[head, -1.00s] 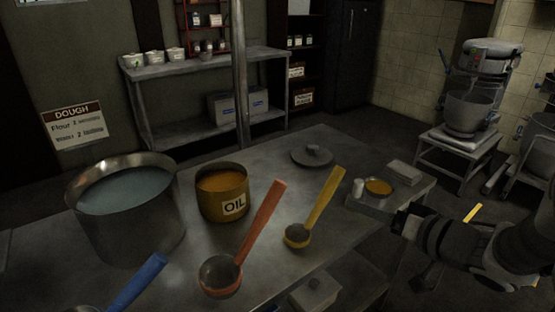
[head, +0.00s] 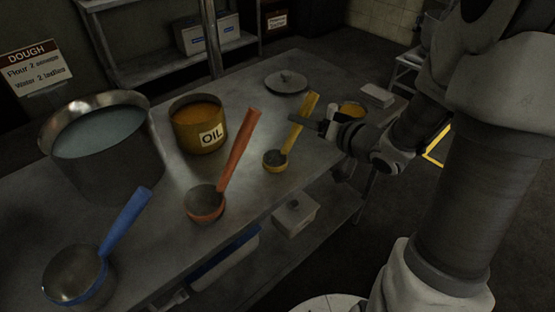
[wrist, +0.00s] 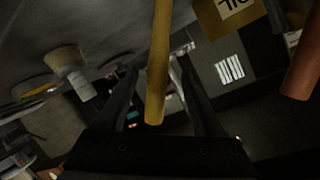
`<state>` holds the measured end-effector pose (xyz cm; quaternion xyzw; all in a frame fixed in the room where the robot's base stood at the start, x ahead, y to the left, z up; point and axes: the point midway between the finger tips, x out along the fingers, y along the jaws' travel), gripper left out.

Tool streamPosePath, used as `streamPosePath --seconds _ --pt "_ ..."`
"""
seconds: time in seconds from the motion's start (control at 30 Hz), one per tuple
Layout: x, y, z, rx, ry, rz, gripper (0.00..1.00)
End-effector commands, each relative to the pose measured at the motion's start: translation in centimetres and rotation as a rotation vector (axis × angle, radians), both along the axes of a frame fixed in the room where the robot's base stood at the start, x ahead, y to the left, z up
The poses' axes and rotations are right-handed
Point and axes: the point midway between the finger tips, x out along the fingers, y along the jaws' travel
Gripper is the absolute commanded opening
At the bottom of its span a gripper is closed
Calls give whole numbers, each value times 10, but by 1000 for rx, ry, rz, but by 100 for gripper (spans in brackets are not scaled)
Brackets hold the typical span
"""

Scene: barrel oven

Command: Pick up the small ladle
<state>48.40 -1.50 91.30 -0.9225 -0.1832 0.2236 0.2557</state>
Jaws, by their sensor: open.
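The small yellow ladle (head: 289,141) stands tilted on the metal table, its bowl resting on the top and its handle rising up and to the right. It looks the smallest of the three ladles. My gripper (head: 302,121) is at the upper part of the yellow handle. In the wrist view the yellow handle (wrist: 158,65) shows between the two dark, spread fingers of my gripper (wrist: 157,76), with gaps on both sides. The jaws are open. The ladle's bowl is not clearly visible in the wrist view.
An orange ladle (head: 233,155) and a blue ladle (head: 124,222) stand to the left on the table (head: 165,215). An oil pot (head: 198,126) and a large water pot (head: 100,145) stand behind them. A round lid (head: 286,83) lies at the back.

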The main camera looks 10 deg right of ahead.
Motion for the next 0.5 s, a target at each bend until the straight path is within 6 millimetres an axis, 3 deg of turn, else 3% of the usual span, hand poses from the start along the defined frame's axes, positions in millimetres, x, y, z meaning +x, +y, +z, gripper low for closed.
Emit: streamPosePath --seconds 0.23,0.5 --pt "16 8 -8 0 -1 2 69" --pt "49 22 -19 1 0 2 69"
